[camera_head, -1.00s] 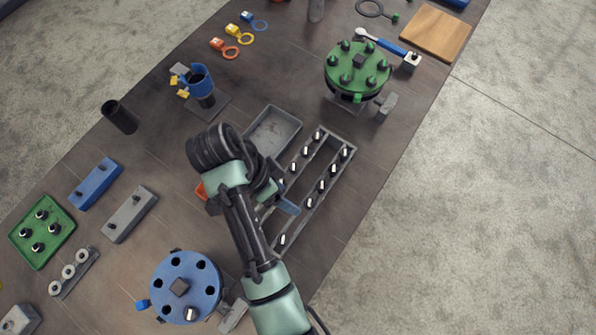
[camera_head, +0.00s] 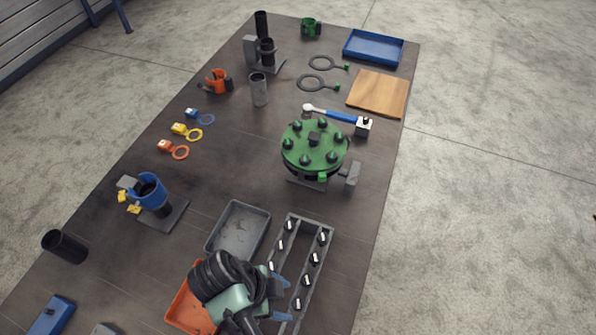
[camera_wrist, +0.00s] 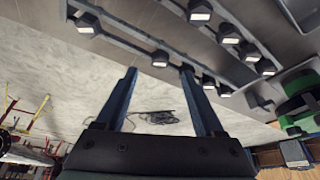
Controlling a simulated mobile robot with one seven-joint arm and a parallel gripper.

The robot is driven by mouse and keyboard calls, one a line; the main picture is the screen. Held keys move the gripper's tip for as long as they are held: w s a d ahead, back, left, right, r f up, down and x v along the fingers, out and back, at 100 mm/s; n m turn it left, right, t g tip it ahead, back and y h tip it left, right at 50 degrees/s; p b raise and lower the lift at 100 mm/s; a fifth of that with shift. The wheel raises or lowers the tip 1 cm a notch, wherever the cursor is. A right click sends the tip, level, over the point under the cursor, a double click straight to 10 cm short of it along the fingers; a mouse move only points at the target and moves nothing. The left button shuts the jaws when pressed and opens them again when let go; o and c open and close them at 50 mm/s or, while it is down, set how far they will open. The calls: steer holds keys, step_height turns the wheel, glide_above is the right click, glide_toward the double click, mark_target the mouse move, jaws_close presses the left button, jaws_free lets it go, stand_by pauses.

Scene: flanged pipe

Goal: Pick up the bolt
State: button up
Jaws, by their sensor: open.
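Several dark bolts with white-marked heads stand in the two rows of a grey rack (camera_head: 318,226). One bolt (camera_head: 297,304) is in the right row, just right of my gripper (camera_head: 286,301). My gripper's blue fingers are spread and reach over the rack's near part. In the wrist view, my gripper (camera_wrist: 158,70) is open with nothing between the fingers. A bolt head (camera_wrist: 160,59) shows between the fingertips in the picture, apart from them. Another bolt (camera_wrist: 208,82) shows just right of the right fingertip.
A grey tray (camera_head: 237,230) and an orange tray (camera_head: 186,312) lie left of the rack. A green flange (camera_head: 314,148) with upright bolts stands beyond it. A blue cup-like clamp (camera_head: 148,190) stands to the left. The table's right edge runs close beside the rack.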

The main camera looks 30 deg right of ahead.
mark_target(298, 304)
steer(key=shift+p+x, duration=0.9)
steer(key=shift+x, duration=2.1)
steer(key=shift+d, duration=0.2)
steer(key=shift+r, duration=0.1)
jaws_close()
